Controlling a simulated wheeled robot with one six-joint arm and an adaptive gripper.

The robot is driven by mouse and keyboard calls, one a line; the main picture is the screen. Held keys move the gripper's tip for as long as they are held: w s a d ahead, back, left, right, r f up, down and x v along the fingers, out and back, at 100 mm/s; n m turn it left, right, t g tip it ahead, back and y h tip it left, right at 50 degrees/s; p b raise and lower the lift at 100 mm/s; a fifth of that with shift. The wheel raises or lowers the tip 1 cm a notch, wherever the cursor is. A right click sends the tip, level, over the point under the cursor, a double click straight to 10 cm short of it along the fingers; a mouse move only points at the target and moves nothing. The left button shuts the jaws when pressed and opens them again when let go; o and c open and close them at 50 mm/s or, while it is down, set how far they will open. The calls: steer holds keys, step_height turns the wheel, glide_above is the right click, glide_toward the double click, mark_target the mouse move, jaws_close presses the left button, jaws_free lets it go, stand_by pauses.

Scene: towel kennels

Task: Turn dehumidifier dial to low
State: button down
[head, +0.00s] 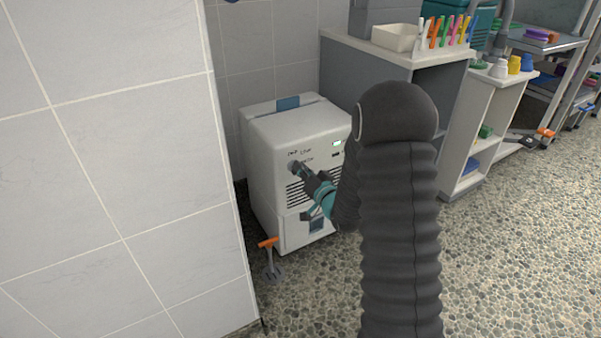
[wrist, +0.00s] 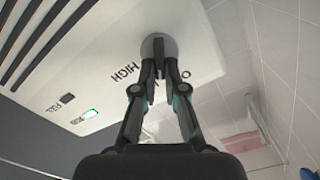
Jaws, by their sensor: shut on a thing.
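The white dehumidifier (head: 265,150) stands on the floor beside the tiled wall in the head view. Its grey round dial (wrist: 158,46) is at the top middle of the wrist view, on the white front panel with HIGH lettering beside it. Other lettering is partly hidden behind the fingers. My gripper (wrist: 158,72) is shut on the dial, with both fingertips at its near side. In the head view my gripper (head: 298,168) reaches the panel from the right. The dial's pointer setting cannot be made out.
A tiled wall (head: 120,150) stands close on the left. An orange-handled tool (head: 270,258) is on the floor in front of the dehumidifier. A grey and white shelf unit (head: 425,65) stands to the right. The pebbled floor (head: 530,250) is clear at the lower right.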

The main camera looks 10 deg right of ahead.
steer(key=shift+d+f+m, duration=0.1)
steer(key=shift+m, duration=1.1)
steer(key=shift+b, duration=0.3)
steer(key=c, duration=1.2)
jaws_free()
steer(key=shift+c, duration=0.2)
steer(key=v, duration=1.2)
